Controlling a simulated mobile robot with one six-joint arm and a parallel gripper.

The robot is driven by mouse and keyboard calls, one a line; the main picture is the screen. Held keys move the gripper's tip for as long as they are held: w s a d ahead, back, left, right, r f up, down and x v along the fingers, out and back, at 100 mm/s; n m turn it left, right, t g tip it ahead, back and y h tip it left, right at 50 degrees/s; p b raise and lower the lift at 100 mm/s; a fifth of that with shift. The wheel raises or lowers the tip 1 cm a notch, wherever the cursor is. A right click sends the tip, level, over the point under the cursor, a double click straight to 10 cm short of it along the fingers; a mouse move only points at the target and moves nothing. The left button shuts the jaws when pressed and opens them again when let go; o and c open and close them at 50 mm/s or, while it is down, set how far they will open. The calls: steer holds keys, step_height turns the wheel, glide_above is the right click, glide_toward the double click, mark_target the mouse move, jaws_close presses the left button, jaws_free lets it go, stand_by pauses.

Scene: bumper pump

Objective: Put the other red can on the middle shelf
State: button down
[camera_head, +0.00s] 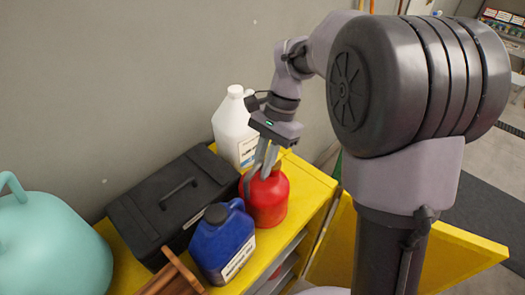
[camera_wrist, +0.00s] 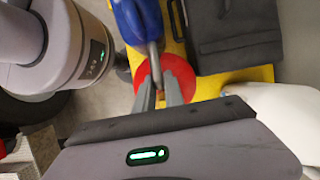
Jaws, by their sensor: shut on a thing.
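A red can (camera_head: 267,203) stands on top of the yellow cabinet (camera_head: 318,192), near its right front edge. My gripper (camera_head: 263,174) reaches down from above and is shut on the top of the red can. In the wrist view, my gripper's two fingers (camera_wrist: 160,95) close on the can's top, and the red can (camera_wrist: 183,72) shows around them. I cannot tell whether the can still touches the cabinet top. Grey shelf edges (camera_head: 279,270) show inside the cabinet's front, mostly hidden. I cannot make out the middle shelf or another red can.
A blue jug (camera_head: 222,250) stands close to the red can at front left. A white jug (camera_head: 234,128) is behind it. A black toolbox (camera_head: 170,205), a wooden item (camera_head: 178,278) and a teal container (camera_head: 50,245) are further left. An open yellow door (camera_head: 455,262) sticks out at right.

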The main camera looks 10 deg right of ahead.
mark_target(264, 186)
steer(key=shift+f, duration=1.4)
steer(key=shift+f, duration=0.15)
steer(key=c, duration=1.4)
jaws_free()
steer(key=shift+c, duration=0.2)
